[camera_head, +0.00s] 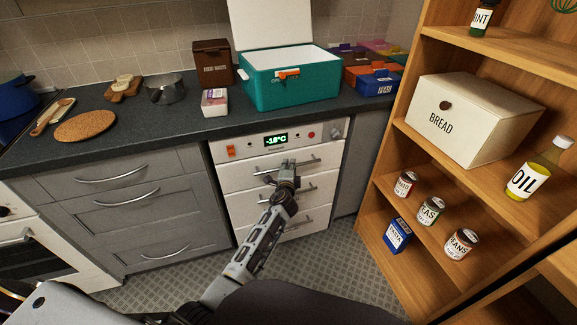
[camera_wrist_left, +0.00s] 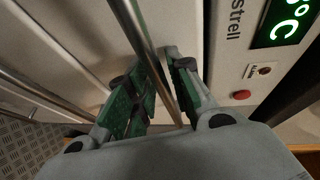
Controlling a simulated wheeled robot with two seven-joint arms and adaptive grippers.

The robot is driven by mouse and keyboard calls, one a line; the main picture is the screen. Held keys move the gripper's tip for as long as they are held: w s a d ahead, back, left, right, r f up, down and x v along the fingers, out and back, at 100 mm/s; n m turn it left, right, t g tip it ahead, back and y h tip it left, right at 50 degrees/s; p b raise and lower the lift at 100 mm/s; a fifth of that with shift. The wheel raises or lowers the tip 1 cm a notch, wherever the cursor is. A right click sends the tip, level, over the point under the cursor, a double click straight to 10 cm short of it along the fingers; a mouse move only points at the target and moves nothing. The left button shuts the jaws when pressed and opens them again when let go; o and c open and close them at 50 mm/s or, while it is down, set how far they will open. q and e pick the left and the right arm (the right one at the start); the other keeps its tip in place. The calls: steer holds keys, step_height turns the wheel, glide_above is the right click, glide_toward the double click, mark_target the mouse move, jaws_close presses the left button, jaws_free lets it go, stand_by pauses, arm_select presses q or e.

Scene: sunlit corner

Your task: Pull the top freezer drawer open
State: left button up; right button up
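The white freezer (camera_head: 237,176) stands under the counter, with a display reading about -18°C and several drawers with metal bar handles. The top drawer (camera_head: 240,172) looks flush with the front. Its bar handle (camera_head: 303,162) is partly hidden by my left gripper (camera_head: 285,176), which is at the drawer front. In the left wrist view the handle bar (camera_wrist_left: 145,38) runs between the green-padded fingers of the left gripper (camera_wrist_left: 168,85). The fingers are close together on either side of the bar and look closed on it. My right gripper is not in view.
A wooden shelf unit (camera_head: 417,150) with a bread box (camera_head: 470,118), an oil bottle and cans stands close on the right. Grey cabinets (camera_head: 120,198) are on the left. The counter above holds a teal cooler box (camera_head: 290,88). The floor before the freezer is clear except for my arm.

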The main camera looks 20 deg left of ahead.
arm_select(q)
steer(key=shift+c, duration=0.5)
jaws_close()
